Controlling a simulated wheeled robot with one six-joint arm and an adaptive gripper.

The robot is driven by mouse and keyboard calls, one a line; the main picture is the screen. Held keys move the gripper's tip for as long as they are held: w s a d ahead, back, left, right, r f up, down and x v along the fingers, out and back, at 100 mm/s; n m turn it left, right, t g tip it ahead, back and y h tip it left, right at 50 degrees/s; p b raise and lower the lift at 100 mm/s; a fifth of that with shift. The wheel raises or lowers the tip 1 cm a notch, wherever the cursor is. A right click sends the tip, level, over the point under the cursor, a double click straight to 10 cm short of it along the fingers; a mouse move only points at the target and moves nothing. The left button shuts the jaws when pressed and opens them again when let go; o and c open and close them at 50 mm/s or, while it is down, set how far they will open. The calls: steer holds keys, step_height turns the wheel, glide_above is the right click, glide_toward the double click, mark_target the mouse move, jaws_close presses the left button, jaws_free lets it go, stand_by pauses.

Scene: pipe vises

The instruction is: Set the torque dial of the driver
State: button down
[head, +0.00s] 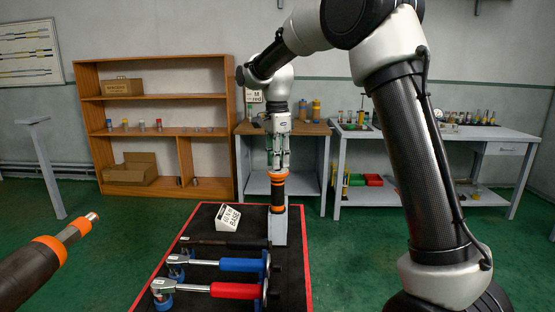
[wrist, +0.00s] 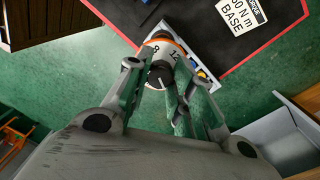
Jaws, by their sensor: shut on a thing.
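The driver (head: 278,190) stands upright in a grey holder (head: 278,228) on the black mat, with a dark body and orange rings. My gripper (head: 278,160) points down over its top end. In the wrist view, my gripper (wrist: 162,82) has its fingers on either side of the driver's dark top knob and is shut on it. Below the knob, the pale dial (wrist: 162,52) shows the numbers 8 and 12, with an orange ring under it. The fingers hide part of the dial, so I cannot tell the exact setting.
A white sign (head: 229,217) reading N m and BASE lies on the red-edged mat (head: 205,222). Blue (head: 240,265) and red (head: 235,290) handled wrenches lie in front. An orange-ringed dark tool (head: 45,255) juts in at left. Shelf (head: 155,188) and benches stand behind.

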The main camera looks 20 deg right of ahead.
steer(key=shift+m, duration=0.6)
steer(key=c, duration=1.2)
jaws_free()
steer(key=r, duration=1.2)
steer(key=shift+w, duration=0.2)
